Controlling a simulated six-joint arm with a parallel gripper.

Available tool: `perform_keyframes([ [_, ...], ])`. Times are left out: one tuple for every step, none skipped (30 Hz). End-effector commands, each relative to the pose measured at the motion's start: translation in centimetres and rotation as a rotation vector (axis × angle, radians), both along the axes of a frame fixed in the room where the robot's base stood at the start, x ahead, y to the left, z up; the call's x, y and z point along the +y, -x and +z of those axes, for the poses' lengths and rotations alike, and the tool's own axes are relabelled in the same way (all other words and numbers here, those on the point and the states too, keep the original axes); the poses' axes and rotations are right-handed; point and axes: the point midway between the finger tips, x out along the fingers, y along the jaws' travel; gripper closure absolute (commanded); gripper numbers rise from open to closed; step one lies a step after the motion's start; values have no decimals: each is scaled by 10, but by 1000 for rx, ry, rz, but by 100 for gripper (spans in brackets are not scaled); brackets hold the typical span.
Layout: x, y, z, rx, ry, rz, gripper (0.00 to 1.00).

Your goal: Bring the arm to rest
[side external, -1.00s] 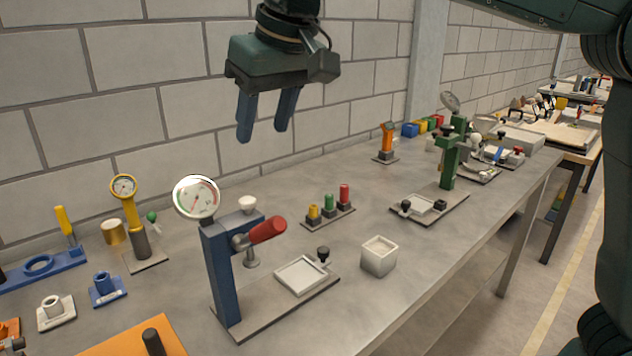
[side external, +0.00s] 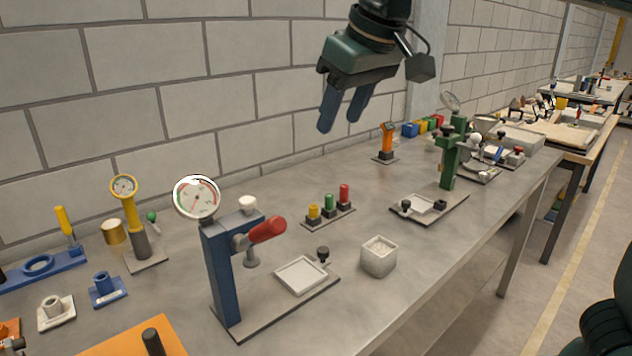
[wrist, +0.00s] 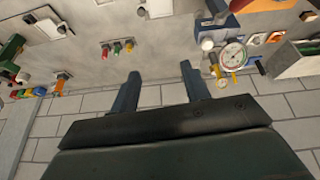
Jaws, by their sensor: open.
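My gripper (side external: 343,110) hangs high above the bench, in front of the block wall, with its two blue fingers apart and nothing between them. In the wrist view my gripper (wrist: 160,83) shows both fingers spread and empty, with the bench and wall beyond. It touches nothing in either view.
Below stands a blue press with a red handle (side external: 268,229) and a round dial (side external: 196,198). A pale square cup (side external: 379,257), a row of coloured pegs (side external: 329,208) and a green press (side external: 449,160) share the grey bench (side external: 430,262). The air around my gripper is clear.

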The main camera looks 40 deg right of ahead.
Motion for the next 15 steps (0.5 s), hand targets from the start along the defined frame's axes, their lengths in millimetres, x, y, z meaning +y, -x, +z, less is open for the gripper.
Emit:
perform_keyframes([
  [-15, 10, -1, -6, 3, -7, 54],
  [-22, 15, -3, -8, 5, -9, 54],
  [-31, 23, -5, -12, 8, -12, 54],
  [-38, 28, -8, -13, 9, -14, 54],
  [-44, 34, -10, -16, 10, -15, 54],
  [-52, 42, -13, -20, 12, -18, 54],
  [-58, 48, -16, -22, 13, -18, 54],
  [-64, 55, -19, -23, 14, -21, 54],
  [-70, 63, -23, -26, 14, -22, 54],
  [-75, 69, -26, -29, 14, -25, 54],
  [-80, 76, -30, -30, 13, -26, 54],
  [-86, 85, -35, -33, 13, -28, 54],
  [-90, 92, -39, -34, 13, -29, 54],
  [-93, 98, -43, -36, 12, -31, 54],
  [-98, 108, -49, -38, 9, -33, 54],
])
